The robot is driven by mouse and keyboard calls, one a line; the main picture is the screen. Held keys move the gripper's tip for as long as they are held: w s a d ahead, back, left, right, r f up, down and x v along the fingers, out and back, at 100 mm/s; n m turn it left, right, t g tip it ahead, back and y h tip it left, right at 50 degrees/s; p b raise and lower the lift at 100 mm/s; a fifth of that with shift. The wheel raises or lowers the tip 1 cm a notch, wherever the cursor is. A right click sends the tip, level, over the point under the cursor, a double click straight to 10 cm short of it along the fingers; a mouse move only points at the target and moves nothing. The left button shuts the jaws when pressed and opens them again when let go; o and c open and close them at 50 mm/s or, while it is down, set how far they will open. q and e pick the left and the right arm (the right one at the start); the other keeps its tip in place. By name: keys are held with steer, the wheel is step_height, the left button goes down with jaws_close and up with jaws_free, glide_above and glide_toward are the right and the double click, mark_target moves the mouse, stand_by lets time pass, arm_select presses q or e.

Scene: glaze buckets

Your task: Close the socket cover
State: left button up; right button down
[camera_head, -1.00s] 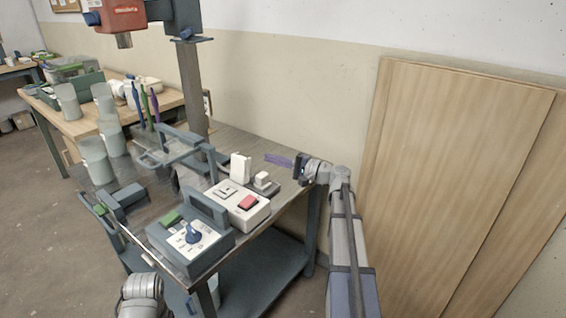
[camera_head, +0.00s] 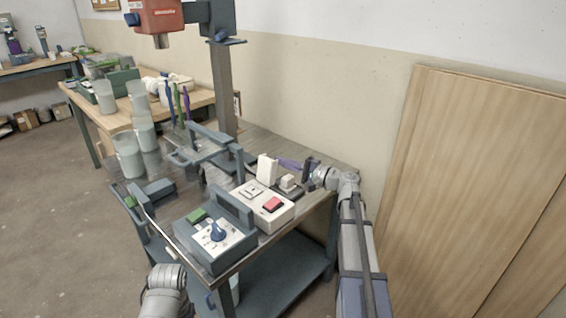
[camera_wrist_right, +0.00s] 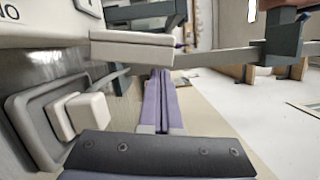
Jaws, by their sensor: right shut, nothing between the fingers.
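The socket cover (camera_head: 266,169) is a white plate standing upright on the bench, behind a small white block (camera_head: 288,182) on a dark base. The wrist view shows the cover (camera_wrist_right: 130,48) as a pale slab and the block (camera_wrist_right: 88,116) inside a grey frame. My right gripper (camera_head: 280,161) is shut and empty, with its purple fingers pointing left close beside the cover. My left gripper is out of view.
A white box with a red switch (camera_head: 273,204) and a grey box with a blue knob (camera_head: 217,231) stand in front. A grey clamp-like frame (camera_head: 200,150) and a drill column (camera_head: 224,90) are to the left. Wooden boards (camera_head: 470,180) lean on the wall at right.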

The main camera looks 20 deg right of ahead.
steer(key=shift+r, duration=0.1)
steer(key=shift+s+a+r+n+p, duration=0.1)
steer(key=shift+a+r+n+p, duration=0.1)
steer(key=shift+n+p, duration=0.15)
